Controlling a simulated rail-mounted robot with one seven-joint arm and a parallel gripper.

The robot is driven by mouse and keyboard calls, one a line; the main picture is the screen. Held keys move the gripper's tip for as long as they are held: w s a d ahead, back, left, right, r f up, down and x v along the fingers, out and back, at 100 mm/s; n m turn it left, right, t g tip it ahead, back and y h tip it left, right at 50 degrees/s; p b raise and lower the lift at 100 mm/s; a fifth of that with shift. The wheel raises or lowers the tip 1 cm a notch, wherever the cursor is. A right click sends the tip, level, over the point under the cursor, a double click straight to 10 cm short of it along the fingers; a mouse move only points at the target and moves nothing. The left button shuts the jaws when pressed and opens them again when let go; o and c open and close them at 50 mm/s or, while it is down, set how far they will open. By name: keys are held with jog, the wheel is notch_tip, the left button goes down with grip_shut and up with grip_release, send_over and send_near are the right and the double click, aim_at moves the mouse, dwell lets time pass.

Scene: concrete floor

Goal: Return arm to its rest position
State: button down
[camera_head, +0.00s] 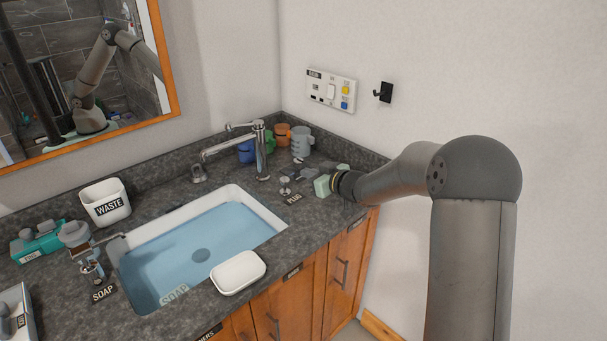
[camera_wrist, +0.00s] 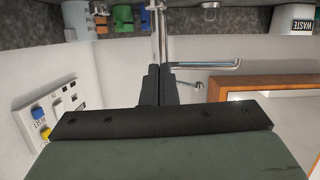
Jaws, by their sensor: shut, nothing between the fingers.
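My arm (camera_head: 470,240) rises at the right of the head view, bends at a rounded elbow and reaches left over the counter's right end. My gripper (camera_wrist: 160,72) shows in the wrist view with its two dark fingers together and nothing between them. In the head view the arm's far end is by the counter's back right, and the fingertips are hard to make out among small grey items. In the wrist view, which is upside down, the fingers overlap the chrome tap (camera_wrist: 160,30); I cannot tell whether they touch it.
The tap (camera_head: 261,150) stands behind the water-filled sink (camera_head: 262,208). Several mugs (camera_head: 301,141) are by the corner. A waste bin (camera_head: 105,202), a white soap dish (camera_head: 238,272) and a teal box (camera_head: 38,242) sit around the sink. A switch panel (camera_head: 332,90) and hook (camera_head: 384,92) are on the wall.

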jog(key=s+d+r+m+g+h, duration=0.2)
jog(key=s+d+m+h, duration=0.4)
jog(key=s+d+h, duration=0.7)
jog(key=s+f+m+g+y, duration=0.1)
jog(key=s+g, duration=0.3)
jog(key=s, duration=1.2)
jog(key=s+d+f+m+g+y, duration=0.1)
jog(key=s+g, duration=0.3)
jog(key=s, duration=1.1)
jog(key=shift+s+d+f+m+y, duration=0.25)
jog(key=shift+s+f+m, duration=0.2)
jog(key=shift+f, duration=0.25)
